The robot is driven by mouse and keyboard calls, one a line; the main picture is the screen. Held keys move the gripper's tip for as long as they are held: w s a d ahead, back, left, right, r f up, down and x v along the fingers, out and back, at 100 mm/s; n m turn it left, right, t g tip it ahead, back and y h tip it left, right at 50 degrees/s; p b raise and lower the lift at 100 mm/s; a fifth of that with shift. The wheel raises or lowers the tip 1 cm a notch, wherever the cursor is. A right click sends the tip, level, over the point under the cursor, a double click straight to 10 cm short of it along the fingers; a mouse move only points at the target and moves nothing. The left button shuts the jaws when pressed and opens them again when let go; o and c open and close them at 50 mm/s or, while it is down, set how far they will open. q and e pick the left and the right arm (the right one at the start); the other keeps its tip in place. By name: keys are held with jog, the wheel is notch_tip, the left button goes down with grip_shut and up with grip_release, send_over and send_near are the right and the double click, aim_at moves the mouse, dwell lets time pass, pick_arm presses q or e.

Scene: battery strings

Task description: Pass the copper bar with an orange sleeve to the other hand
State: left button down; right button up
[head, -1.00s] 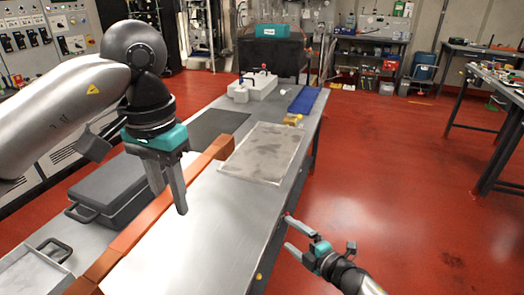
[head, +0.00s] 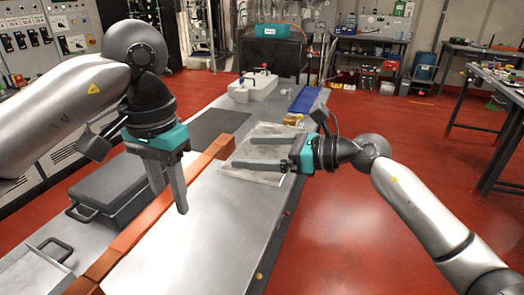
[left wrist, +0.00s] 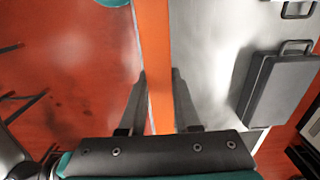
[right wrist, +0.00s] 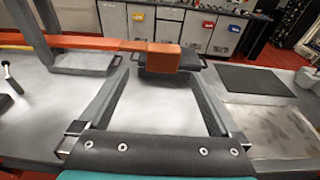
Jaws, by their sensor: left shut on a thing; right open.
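The copper bar with an orange sleeve (head: 131,235) is long and runs from the front left towards the middle of the bench, ending in a thicker block. My left gripper (head: 168,200) is shut around its length; in the left wrist view the bar (left wrist: 154,50) passes between the fingers (left wrist: 158,90). My right gripper (head: 243,152) is open and empty, its fingers pointing left near the far end. In the right wrist view the bar's end block (right wrist: 162,58) shows between the open fingertips (right wrist: 156,68); I cannot tell whether they reach around it.
The metal bench (head: 225,225) lies below. A grey case (head: 115,185) and a tray (head: 35,275) stand on its left. A dark mat (head: 220,124), a worn plate (head: 262,172), a white block (head: 255,88) and a blue mat (head: 303,100) lie further back.

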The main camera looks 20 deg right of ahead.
pick_arm(q)
jog(key=shift+r, duration=0.1)
pick_arm(e)
jog(key=x, duration=1)
jog(key=shift+w+a, duration=0.2)
jog(key=shift+a, duration=0.05)
jog(key=c, duration=0.7)
pick_arm(q)
jog(key=shift+w, duration=0.15)
pick_arm(e)
jog(key=shift+s+a, duration=0.2)
jog(key=shift+a, duration=0.05)
grip_shut()
pick_arm(q)
jog(key=c, duration=1.1)
grip_release()
jog(key=shift+d, duration=0.1)
jog(key=o, duration=0.6)
jog(key=shift+c, duration=0.2)
pick_arm(e)
jog(key=shift+w+d+r, duration=0.15)
jog(key=shift+d, duration=0.05)
